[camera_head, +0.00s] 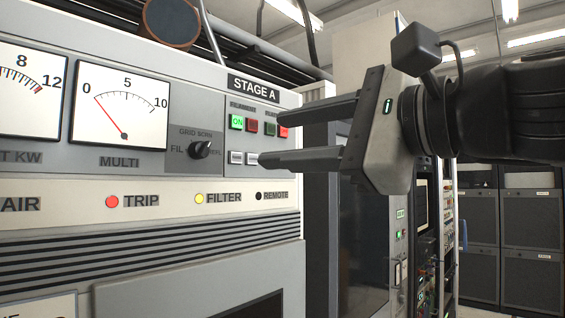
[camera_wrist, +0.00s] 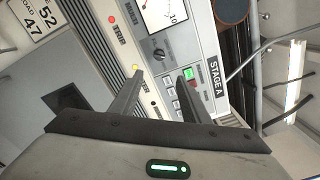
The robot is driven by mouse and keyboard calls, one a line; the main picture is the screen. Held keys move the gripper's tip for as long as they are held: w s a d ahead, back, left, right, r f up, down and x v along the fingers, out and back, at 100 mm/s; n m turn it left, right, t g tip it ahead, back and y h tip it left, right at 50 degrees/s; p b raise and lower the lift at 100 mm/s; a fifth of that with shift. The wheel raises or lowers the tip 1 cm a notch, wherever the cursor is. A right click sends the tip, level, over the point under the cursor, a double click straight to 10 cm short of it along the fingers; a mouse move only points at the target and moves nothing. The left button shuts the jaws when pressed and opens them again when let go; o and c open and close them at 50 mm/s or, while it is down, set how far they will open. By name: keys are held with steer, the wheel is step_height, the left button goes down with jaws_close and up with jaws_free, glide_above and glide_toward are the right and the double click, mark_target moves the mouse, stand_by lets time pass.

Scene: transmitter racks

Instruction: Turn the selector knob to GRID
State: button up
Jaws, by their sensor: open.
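The selector knob (camera_head: 199,150) is small and black, on the grey panel right of the MULTI meter. Lettering around it reads FIL at left and GRID SCRN above; the label at right is partly covered. Its pointer direction is too small to tell. The knob also shows in the wrist view (camera_wrist: 158,55), beyond the fingertips. My gripper (camera_head: 272,138) is open and empty, right of the knob and apart from it. Its fingers point left, one above the other, in front of the push buttons. In the wrist view my gripper (camera_wrist: 160,76) has its fingers spread below the knob.
The MULTI meter (camera_head: 118,112) has its needle near 0. A lit green ON button (camera_head: 237,122) and other push buttons lie between knob and fingers. Below is a strip with TRIP (camera_head: 112,202) and FILTER lamps. A round dark object (camera_head: 171,22) stands above the cabinet.

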mark_target(207, 150)
steer(key=p+x, duration=0.1)
steer(key=x, duration=1.6)
steer(key=shift+a, duration=0.1)
steer(key=shift+s, duration=0.1)
steer(key=c, duration=1)
steer(key=shift+f, duration=0.1)
